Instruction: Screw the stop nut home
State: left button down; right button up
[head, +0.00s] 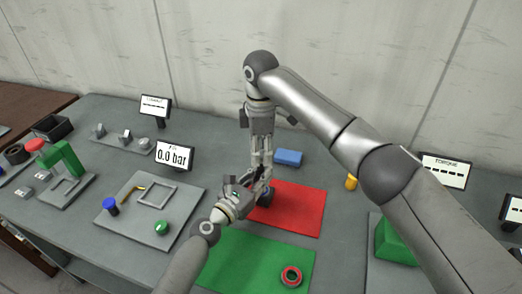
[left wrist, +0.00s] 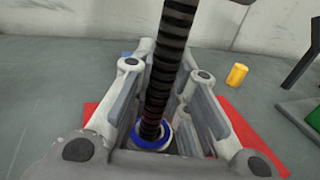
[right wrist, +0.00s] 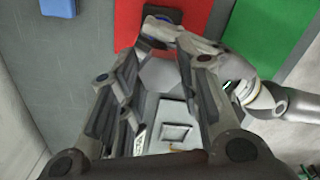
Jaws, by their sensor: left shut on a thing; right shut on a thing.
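The screw jack stands on a red mat (head: 300,208), with its dark base (head: 266,195) low between my arms. Its black threaded spindle (left wrist: 170,60) rises from a blue ring (left wrist: 152,138) in the left wrist view. My left gripper (head: 255,192) is shut around the jack's lower part from the front left. My right gripper (head: 262,168) points down from above and is shut on a grey six-sided piece (right wrist: 165,75), which looks like the stop nut. The fingers hide most of the spindle in the head view. I cannot tell how far the nut sits on the thread.
A blue block (head: 288,157) lies behind the red mat, and a yellow cylinder (head: 351,183) stands to the right. A grey plate (head: 190,205) and a pressure display (head: 174,155) stand left.

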jog(key=m, duration=1.1)
jog(key=shift+m, duration=0.4)
jog(key=o, duration=1.2)
notch_tip(320, 180, up, 12)
jog(key=shift+f, duration=0.1)
pick_arm(q)
jog(key=c, duration=1.3)
grip_release()
